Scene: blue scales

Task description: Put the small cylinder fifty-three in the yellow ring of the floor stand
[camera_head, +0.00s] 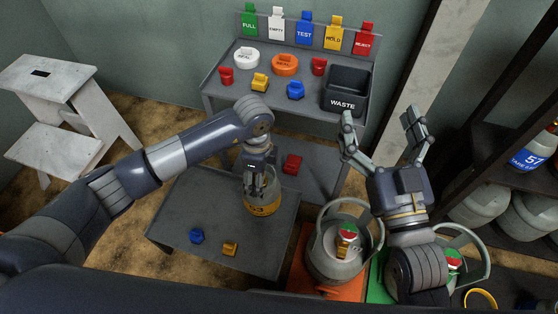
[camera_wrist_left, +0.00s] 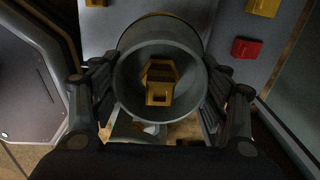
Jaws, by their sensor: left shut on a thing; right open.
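The small cylinder (camera_head: 262,208), grey with a yellow band reading 53, is at the small grey side table. My left gripper (camera_head: 259,182) is above it, shut on its collar. In the left wrist view the round grey collar (camera_wrist_left: 125,85) sits between my fingers, with a yellow valve (camera_wrist_left: 160,82) inside. I cannot tell whether the cylinder's base touches the table. A yellow ring (camera_head: 480,298) shows partly at the lower right edge, on the floor.
Two large cylinders, one grey (camera_head: 325,250), stand on orange and green floor areas. A bench with tags and a waste bin (camera_head: 345,92) is behind. A shelf of cylinders is right; a white step stool (camera_head: 60,125) left.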

